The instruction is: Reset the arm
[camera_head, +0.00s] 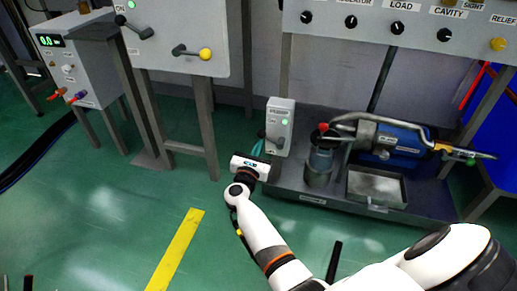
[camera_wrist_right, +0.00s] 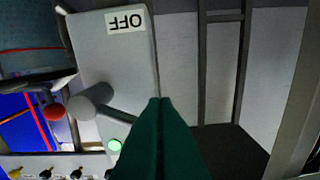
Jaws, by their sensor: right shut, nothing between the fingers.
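My right arm reaches up from the bottom right in the head view. Its white-and-black gripper (camera_head: 258,150) is shut and empty, beside the left side of a small grey switch box (camera_head: 282,118). The box has a lit green lamp and a dark lever. In the right wrist view my shut green fingers (camera_wrist_right: 158,105) point at the box's grey face (camera_wrist_right: 112,60), which carries an upside-down OFF label (camera_wrist_right: 125,20), a grey lever knob (camera_wrist_right: 80,107) and a green lamp (camera_wrist_right: 114,145). I cannot tell whether the fingers touch the box. My left gripper is not in view.
A low dark bench (camera_head: 305,192) holds a blue motor-like unit (camera_head: 400,140), a metal cylinder (camera_head: 318,168) and a tray (camera_head: 376,188). Control panels (camera_head: 178,35) stand above on posts. Green floor with a yellow stripe (camera_head: 175,252) is open to the left.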

